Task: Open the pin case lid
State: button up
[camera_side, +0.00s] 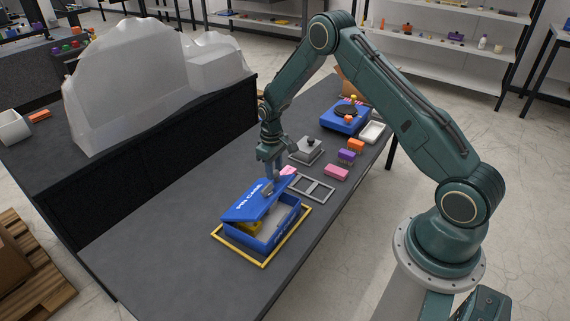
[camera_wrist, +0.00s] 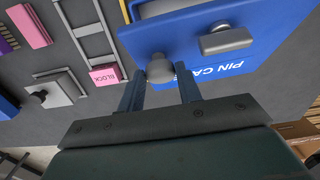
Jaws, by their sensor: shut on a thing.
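The blue pin case (camera_side: 275,238) stands inside a yellow outline frame on the dark table. Its blue lid (camera_side: 245,205), lettered PIN CASE, is tilted partly up, and a gap shows a pale inside and something yellow (camera_side: 250,227). In the wrist view the lid (camera_wrist: 180,32) fills the top right, with a grey bar-shaped piece (camera_wrist: 225,39) and a grey knob (camera_wrist: 160,68) on it. My gripper (camera_side: 269,188) is at the lid's raised edge. In the wrist view its fingers (camera_wrist: 160,82) are on both sides of the knob, shut on it.
Behind the case lie a grey open frame (camera_side: 311,188), a pink block (camera_side: 336,173), purple and orange blocks (camera_side: 347,156) and a grey plate with a knob (camera_side: 308,150). A blue device (camera_side: 345,117) and a white tray (camera_side: 373,132) stand farther back. The near table is clear.

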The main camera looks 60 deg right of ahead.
jog(key=shift+w+r, duration=0.15)
jog(key=shift+w, duration=0.05)
jog(key=shift+w+r, duration=0.35)
jog(key=shift+w, duration=0.2)
jog(key=shift+w+r, duration=0.3)
jog(key=shift+w, duration=0.2)
jog(key=shift+a, duration=0.1)
jog(key=shift+w, duration=0.1)
jog(key=shift+w+r, duration=0.25)
jog(key=shift+w, duration=0.3)
jog(key=shift+w+r, duration=0.2)
jog(key=shift+w, duration=0.35)
jog(key=shift+w, duration=0.1)
jog(key=shift+w+a+r, duration=0.1)
jog(key=shift+w+r, duration=0.05)
jog(key=shift+w, duration=0.45)
jog(key=shift+w+a+r, duration=0.1)
jog(key=shift+w+r, duration=0.05)
jog(key=shift+w, duration=0.4)
